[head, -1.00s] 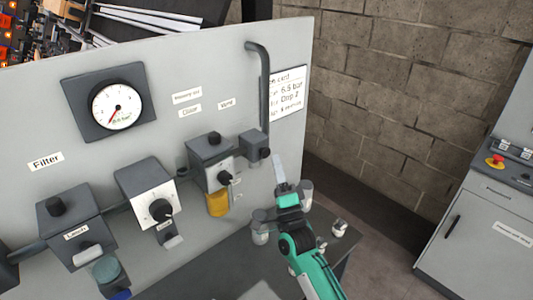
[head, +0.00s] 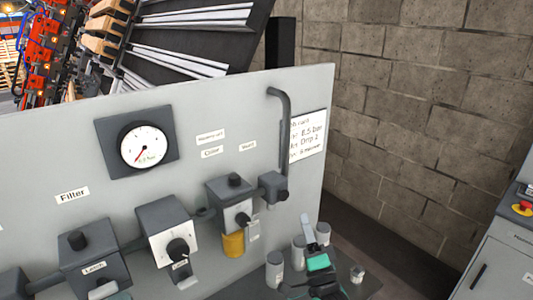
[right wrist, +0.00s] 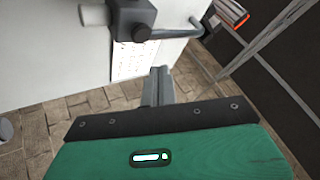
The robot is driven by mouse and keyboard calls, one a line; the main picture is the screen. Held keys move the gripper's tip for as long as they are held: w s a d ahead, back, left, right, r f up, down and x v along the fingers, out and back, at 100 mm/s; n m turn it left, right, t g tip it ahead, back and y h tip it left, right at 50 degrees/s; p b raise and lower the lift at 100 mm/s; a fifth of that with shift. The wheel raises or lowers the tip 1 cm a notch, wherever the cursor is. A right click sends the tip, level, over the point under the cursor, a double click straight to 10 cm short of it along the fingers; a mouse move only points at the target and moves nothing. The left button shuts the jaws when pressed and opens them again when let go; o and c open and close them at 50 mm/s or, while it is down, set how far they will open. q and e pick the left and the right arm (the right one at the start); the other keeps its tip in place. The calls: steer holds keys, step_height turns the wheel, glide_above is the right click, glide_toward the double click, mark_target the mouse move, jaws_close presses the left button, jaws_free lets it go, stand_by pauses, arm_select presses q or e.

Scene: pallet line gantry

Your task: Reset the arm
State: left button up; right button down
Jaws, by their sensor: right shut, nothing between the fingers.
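My right gripper (head: 308,228) is at the lower right of the head view, in front of the panel's right end and among grey cups. Its fingers are together with nothing between them. In the right wrist view its shut fingers (right wrist: 158,86) point towards the lower edge of the panel, apart from it as far as I can tell. Most of my right arm is cut off below the head view. My left gripper is not in view.
A grey panel (head: 60,150) carries a gauge (head: 143,146), a filter unit (head: 90,264), a regulator (head: 168,230), a lubricator with an amber bowl (head: 233,244) and a bent pipe (head: 284,120). Grey cups (head: 275,270) stand on a dark bench. A cabinet (head: 500,260) is at right.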

steer(key=s+d+f+n+g+h, duration=0.1)
steer(key=s+f+n+g, duration=0.45)
steer(key=f, duration=0.35)
steer(key=s+d+f+n+g, duration=0.1)
steer(key=s+f+n+g, duration=0.3)
steer(key=s+f+g, duration=0.3)
steer(key=s+d+f+n+g+h, duration=0.1)
steer(key=s+d+f+n+g, duration=0.15)
steer(key=s, duration=0.45)
steer(key=s+d+f+n+g+h, duration=0.1)
steer(key=s+d+f+g+h, duration=0.15)
steer(key=s, duration=0.45)
steer(key=s+d+f+n+g+h, duration=0.1)
steer(key=s+d+f+g, duration=0.25)
steer(key=s, duration=0.35)
step_height(320, 180, down, 31)
steer(key=g, duration=0.1)
steer(key=s+d+f+g, duration=0.1)
steer(key=s+d+f, duration=0.1)
steer(key=s+f, duration=1.7)
steer(key=shift+s+d+f, duration=0.2)
steer(key=shift+s+d, duration=0.15)
steer(key=shift+s, duration=0.05)
steer(key=shift+a+n, duration=0.1)
steer(key=shift+n, duration=0.2)
